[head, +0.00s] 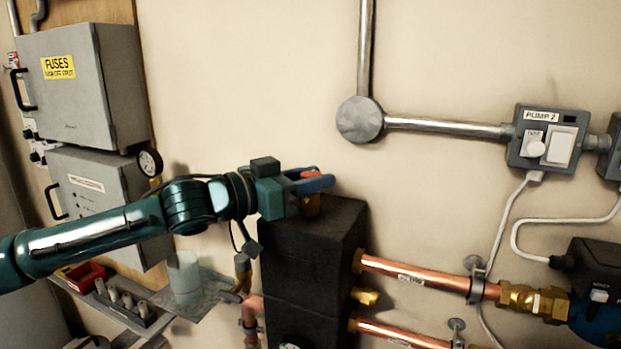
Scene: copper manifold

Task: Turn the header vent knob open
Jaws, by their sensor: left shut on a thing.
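The header (312,255) is a tall dark block against the wall, with copper pipes leaving its right side. My left gripper (318,183) reaches in from the left above the header's top. Its blue fingers are shut on the knob, and they hide part of it. The knob's turn position cannot be told. My right gripper is not in the head view.
Two grey boxes, one the fuse box (70,90), hang at the left. Below are a shelf with a red bin (85,276) and a translucent cup (184,277). A pump switch box (547,138) and conduit are at the right. The wall above the header is clear.

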